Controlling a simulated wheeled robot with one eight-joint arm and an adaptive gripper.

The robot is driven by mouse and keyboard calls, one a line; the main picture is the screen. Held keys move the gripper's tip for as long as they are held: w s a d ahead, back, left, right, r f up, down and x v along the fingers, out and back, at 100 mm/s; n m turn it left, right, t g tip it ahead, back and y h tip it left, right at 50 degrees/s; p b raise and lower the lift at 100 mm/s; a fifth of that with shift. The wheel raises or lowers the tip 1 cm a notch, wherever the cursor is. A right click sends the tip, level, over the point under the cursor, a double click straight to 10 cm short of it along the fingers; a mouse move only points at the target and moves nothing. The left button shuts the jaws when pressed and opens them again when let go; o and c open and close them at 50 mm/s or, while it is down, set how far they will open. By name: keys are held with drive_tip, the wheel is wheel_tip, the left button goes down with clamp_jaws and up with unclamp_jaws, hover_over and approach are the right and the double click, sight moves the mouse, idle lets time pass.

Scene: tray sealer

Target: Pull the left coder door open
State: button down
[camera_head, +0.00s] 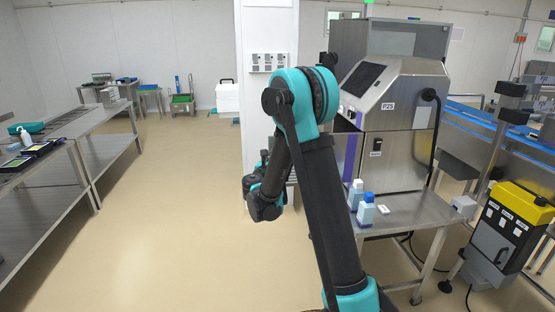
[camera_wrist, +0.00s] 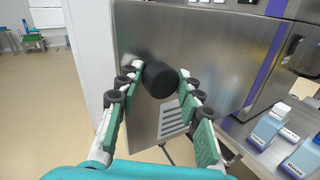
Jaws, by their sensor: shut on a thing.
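The left coder door (camera_wrist: 215,55) is a brushed steel panel with a louvred vent low on it, filling the middle of the wrist view. A black round knob (camera_wrist: 158,80) sticks out from it. My gripper (camera_wrist: 157,74) is shut on this knob, with a finger on each side. I cannot tell from these frames whether the door is ajar.
The steel machine marked P25 (camera_head: 405,145) stands right of my arm. Open floor (camera_head: 165,220) lies to the left, before steel benches (camera_head: 105,155).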

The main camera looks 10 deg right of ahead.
drive_tip(key=shift+s+d, duration=0.2)
drive_tip(key=shift+d, duration=0.25)
drive_tip(key=c, duration=1.1)
unclamp_jaws()
drive_tip(key=shift+d, duration=0.1)
drive_tip(key=shift+a, duration=0.2)
drive_tip(key=v, duration=1.2)
